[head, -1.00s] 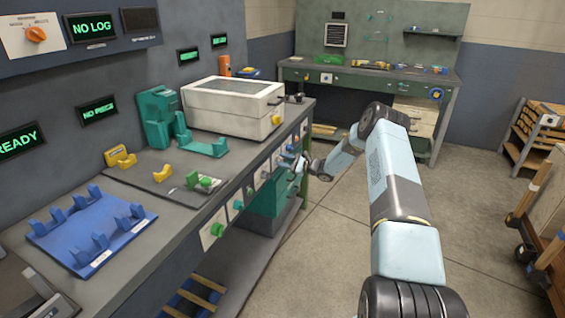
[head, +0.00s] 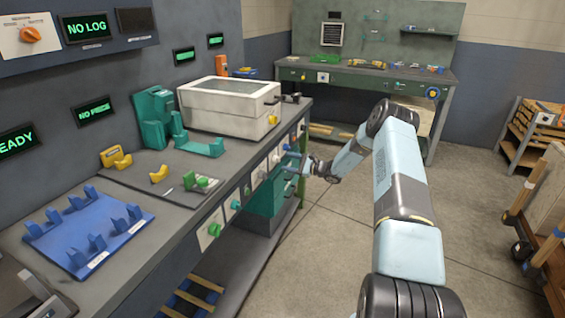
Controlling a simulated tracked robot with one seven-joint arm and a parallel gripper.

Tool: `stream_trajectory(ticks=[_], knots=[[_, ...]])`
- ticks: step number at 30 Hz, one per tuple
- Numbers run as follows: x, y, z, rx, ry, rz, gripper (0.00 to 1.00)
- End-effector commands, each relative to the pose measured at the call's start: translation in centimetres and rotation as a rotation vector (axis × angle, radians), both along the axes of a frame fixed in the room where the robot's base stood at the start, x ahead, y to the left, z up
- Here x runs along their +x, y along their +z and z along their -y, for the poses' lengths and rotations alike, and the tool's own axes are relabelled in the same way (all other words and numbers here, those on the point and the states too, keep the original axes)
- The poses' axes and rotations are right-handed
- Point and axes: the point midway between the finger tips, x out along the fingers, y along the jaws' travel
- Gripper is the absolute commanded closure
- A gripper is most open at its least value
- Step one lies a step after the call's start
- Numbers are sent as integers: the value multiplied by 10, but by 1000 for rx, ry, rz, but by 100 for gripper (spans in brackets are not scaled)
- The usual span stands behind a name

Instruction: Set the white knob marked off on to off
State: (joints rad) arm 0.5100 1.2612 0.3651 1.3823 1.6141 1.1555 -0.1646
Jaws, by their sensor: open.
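A row of small control plates runs along the front edge of the left bench (head: 150,250). The nearest has a green knob (head: 214,230), and the one beyond it a teal knob (head: 235,204). Farther along is a pale plate (head: 262,172), too small for me to read its marks or make out its knob. I cannot tell which plate bears off and on. My gripper (head: 290,160) is open in front of the far plates, close to the bench front. It partly hides the plates there, and I cannot tell whether it touches one.
A white lidded box (head: 230,120) and green and yellow fixtures stand on the bench. A blue rack (head: 90,230) lies nearer. A green workbench (head: 370,78) stands at the back, and a wooden cart at the right edge. The floor between is clear.

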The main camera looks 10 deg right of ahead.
Motion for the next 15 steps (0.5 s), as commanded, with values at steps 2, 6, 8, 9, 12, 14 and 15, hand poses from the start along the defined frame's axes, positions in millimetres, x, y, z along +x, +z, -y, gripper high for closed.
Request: stream_trajectory(ticks=[2, 6, 8, 9, 12, 14, 15], knots=[[-10, 0, 15, 0, -1, -1, 37], [-26, 0, 38, 0, -3, 0, 37], [-32, 0, 46, 0, -2, -1, 37], [-35, 0, 51, 0, -3, -1, 37], [-44, 0, 62, 0, -1, 0, 37], [-47, 0, 67, 0, -1, 0, 37], [-49, -1, 70, 0, -1, 0, 37]])
